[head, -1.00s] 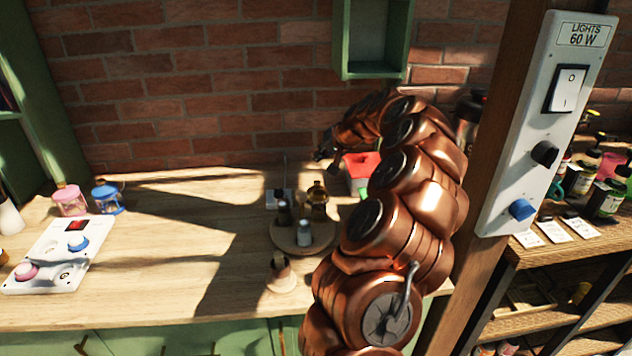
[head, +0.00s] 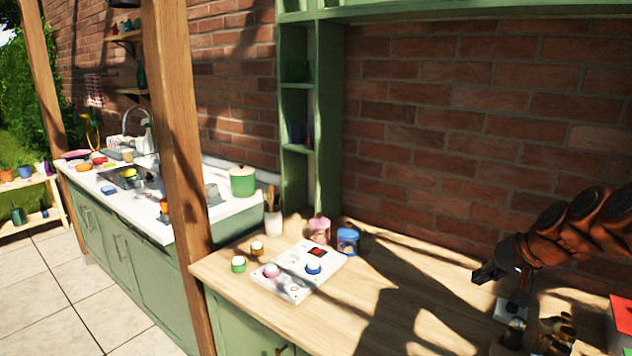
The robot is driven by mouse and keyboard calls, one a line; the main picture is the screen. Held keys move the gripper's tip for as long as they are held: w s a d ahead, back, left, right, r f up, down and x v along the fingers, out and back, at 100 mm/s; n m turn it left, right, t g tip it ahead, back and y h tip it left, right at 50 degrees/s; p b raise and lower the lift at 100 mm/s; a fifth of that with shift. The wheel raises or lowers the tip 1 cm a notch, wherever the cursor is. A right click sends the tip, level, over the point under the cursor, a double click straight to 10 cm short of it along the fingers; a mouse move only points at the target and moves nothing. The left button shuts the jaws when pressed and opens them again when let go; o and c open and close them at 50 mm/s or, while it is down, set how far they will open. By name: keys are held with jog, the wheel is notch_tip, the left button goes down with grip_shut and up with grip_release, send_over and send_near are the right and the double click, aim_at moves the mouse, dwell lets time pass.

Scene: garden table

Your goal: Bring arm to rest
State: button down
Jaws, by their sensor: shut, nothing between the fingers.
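My arm (head: 565,232) comes in from the right edge of the head view, copper-coloured and bent. My gripper (head: 484,274) is at its end, dark and small, shut and empty. It is above the right part of the wooden table (head: 385,290), apart from anything I can make out. The rest of my arm is cut off by the right edge of the picture.
A white panel (head: 300,285) with pink and blue knobs lies on the table, with pink (head: 319,229) and blue (head: 347,240) jars behind it. Small bottles (head: 555,330) stand below my gripper, near a red box (head: 622,312). A wooden post (head: 182,130) stands left.

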jog(key=s+a+f+n+g, duration=0.1)
jog(key=s+a+n+g, duration=0.3)
jog(key=s+a, duration=1.15)
jog(key=s+a+f+g+h+p, duration=0.1)
jog(key=s+f+g, duration=0.1)
jog(key=s, duration=0.9)
jog(key=s+a+f+g+h, duration=0.1)
jog(key=s+f, duration=0.3)
jog(key=s, duration=0.6)
jog(key=shift+s+g+h+p, duration=0.35)
jog(key=shift+s+g+h, duration=0.05)
jog(key=shift+g+h, duration=0.3)
jog(key=shift+r, duration=0.1)
